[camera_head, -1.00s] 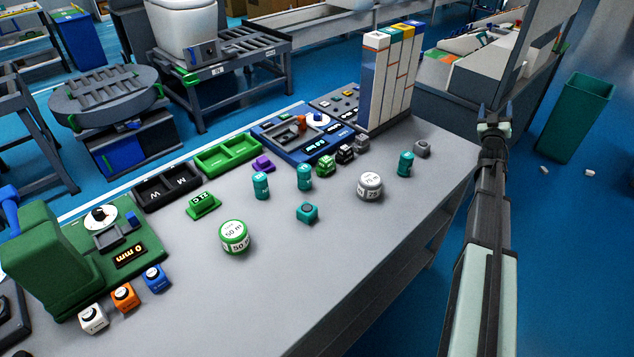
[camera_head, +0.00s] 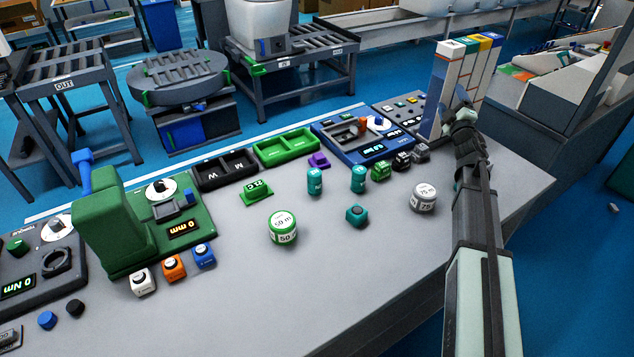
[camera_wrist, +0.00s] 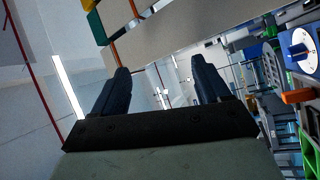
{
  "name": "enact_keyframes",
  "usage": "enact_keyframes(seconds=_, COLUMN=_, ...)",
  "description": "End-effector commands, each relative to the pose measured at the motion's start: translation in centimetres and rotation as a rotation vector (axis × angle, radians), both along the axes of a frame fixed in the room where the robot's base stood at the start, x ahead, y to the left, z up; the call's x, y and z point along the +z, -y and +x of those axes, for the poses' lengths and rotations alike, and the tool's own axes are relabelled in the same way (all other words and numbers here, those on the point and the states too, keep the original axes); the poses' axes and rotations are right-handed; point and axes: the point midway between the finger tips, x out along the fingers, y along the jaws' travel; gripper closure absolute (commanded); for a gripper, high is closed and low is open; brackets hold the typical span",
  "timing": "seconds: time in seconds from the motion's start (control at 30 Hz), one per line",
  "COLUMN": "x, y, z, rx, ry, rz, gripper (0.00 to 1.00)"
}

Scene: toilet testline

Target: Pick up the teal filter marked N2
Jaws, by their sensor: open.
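Two upright teal filters stand on the grey bench in the head view, a left one (camera_head: 314,181) and a right one (camera_head: 358,180). Their small marks are too small to read, so I cannot tell which is N2. A third teal filter, seen earlier farther right, is now largely or wholly hidden by my arm. My gripper (camera_head: 461,100) is raised in front of the tall coloured-top boxes, apart from the filters. In the wrist view my gripper (camera_wrist: 160,70) shows two spread fingers with nothing between them.
A teal cube-like part (camera_head: 356,215), a green-banded roll (camera_head: 282,228) and a white roll (camera_head: 423,198) stand nearby. Tall boxes (camera_head: 458,75) rise at the back right. The front bench is clear.

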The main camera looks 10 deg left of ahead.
Motion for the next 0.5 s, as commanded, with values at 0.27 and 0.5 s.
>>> enact_keyframes(seconds=0.27, x=-4.7, y=-14.5, z=-4.2, rx=0.060, ry=-0.063, rz=-0.423, gripper=0.24)
enact_keyframes(seconds=0.5, x=-7.8, y=-24.3, z=-9.1, rx=0.090, ry=-0.030, rz=-0.792, gripper=0.24)
